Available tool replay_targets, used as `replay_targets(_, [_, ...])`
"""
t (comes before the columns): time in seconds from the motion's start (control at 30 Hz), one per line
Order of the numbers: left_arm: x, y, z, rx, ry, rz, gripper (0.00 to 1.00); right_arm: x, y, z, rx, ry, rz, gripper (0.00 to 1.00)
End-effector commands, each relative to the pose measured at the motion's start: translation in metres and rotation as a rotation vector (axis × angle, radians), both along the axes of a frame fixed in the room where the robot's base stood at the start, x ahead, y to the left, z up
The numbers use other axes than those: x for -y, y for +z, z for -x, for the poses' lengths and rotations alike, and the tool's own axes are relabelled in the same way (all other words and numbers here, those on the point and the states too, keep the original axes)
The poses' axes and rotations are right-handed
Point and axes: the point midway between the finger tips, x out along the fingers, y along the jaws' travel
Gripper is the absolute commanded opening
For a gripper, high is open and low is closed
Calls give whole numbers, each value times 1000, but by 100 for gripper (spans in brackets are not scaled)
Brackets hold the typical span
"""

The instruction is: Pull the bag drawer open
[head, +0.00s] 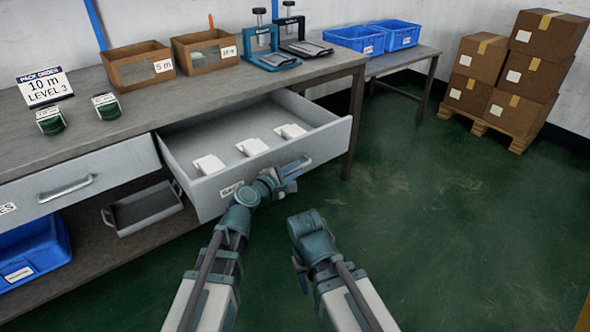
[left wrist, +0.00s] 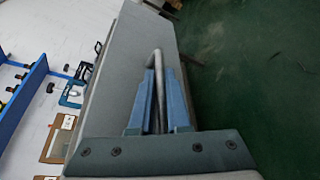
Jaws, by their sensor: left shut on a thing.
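The bag drawer (head: 330,145) is pulled out from under the bench, and its inside shows. Several white packs (head: 252,147) lie in it. A partly hidden label (head: 231,189) is on its front. My left gripper (head: 292,170) is shut on the metal drawer handle (head: 302,163) at the drawer's front. In the left wrist view the handle (left wrist: 157,60) runs between the two blue fingers (left wrist: 158,95), against the grey drawer front (left wrist: 125,65). My right arm's end (head: 312,235) hangs over the floor, apart from the drawer; its fingers cannot be made out.
A second drawer (head: 90,175) at the left is closed. The bench (head: 130,105) bears cardboard boxes, green rolls, a sign and two presses. A grey tray (head: 145,207) and blue bin (head: 35,255) are below. Stacked cartons (head: 480,58) stand far right. The green floor (head: 440,210) is clear.

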Motion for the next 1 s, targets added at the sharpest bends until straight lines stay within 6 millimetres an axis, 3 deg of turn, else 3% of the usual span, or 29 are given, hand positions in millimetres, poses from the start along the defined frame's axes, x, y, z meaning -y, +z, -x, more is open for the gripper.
replay_targets(0.4, [-1, 0, 0, 0, 1, -1, 0, 0, 0, 0, 0, 0, 0, 50])
replay_targets(0.43, [-1, 0, 0, 0, 1, -1, 17, 0, 0, 0, 0, 0, 0, 50])
replay_targets(0.6, [-1, 0, 0, 0, 1, 0, 45, 0, 0, 0, 0, 0, 0, 50])
replay_targets(1.0, [-1, 1, 3, 1, 1, 0, 45, 0, 1, 0, 0, 0, 0, 50])
